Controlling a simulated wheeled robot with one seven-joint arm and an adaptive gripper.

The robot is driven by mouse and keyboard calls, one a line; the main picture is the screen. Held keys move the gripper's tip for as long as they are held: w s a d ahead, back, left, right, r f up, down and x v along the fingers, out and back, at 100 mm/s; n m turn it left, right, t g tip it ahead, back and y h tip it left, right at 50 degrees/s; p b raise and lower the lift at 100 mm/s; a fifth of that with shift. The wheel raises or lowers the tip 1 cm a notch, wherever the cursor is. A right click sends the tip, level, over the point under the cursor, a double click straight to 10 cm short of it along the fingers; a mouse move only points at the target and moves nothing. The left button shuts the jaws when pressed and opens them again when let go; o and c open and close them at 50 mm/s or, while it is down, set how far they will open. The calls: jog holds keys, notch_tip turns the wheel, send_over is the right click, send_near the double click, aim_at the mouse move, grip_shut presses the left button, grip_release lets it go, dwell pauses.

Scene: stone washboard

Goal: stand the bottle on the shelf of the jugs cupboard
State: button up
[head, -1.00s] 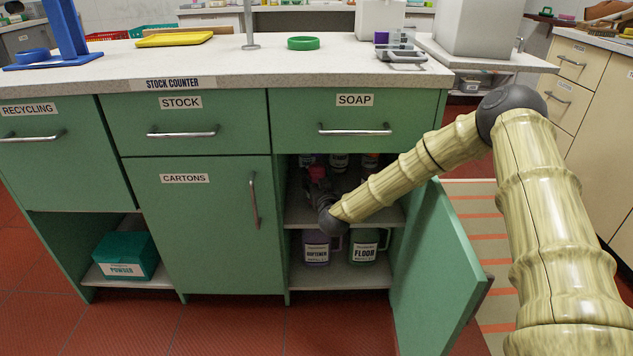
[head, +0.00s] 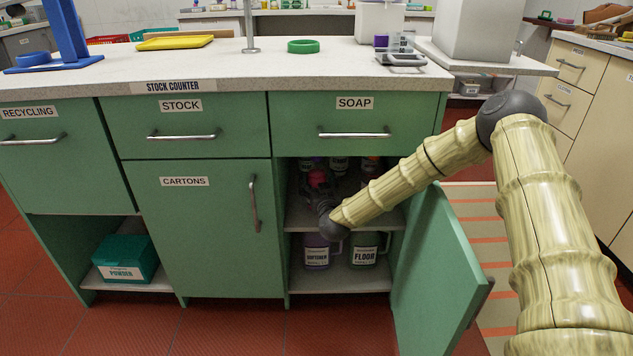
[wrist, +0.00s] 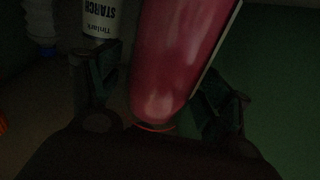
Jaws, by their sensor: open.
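The open cupboard under the SOAP drawer has a middle shelf (head: 293,217) and jugs below, a purple SOFTENER jug (head: 317,257) and a FLOOR jug (head: 364,257). My gripper (head: 320,190) is inside, just above the shelf, mostly hidden by my wrist. A red bottle (wrist: 178,55) fills the middle of the wrist view, between the open fingers; a bit of red also shows at the gripper in the head view (head: 318,177). The bottle appears upright, but its base is hidden, so I cannot tell whether it touches the shelf.
Several containers stand further back on the shelf, including a white STARCH one (wrist: 101,17) beside the left finger. The cupboard wall (wrist: 270,90) is close on the right.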

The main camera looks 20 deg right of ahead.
jog(key=s+a+p, duration=0.1)
jog(key=s+p, duration=0.3)
jog(key=s, duration=0.8)
jog(key=s+a+f+n+g+y, duration=0.15)
jog(key=s+a+f+g, duration=0.25)
jog(key=s+f, duration=0.6)
jog(key=s+a+f+g+y, duration=0.2)
jog(key=s+a+f+g, duration=0.25)
jog(key=s+f, duration=0.55)
jog(key=s+d+f+g, duration=0.1)
jog(key=s+f+g, duration=0.1)
jog(key=s, duration=0.8)
jog(key=s+d+f+g+h, duration=0.1)
jog(key=s+d+f+g, duration=0.1)
jog(key=s, duration=0.9)
jog(key=s+d+f+m+g+h, duration=0.1)
jog(key=s+g, duration=0.4)
jog(key=s, duration=0.5)
notch_tip(320, 180, down, 2)
jog(key=shift+s+d+f, duration=0.15)
jog(key=shift+d, duration=0.35)
jog(key=shift+g, duration=0.25)
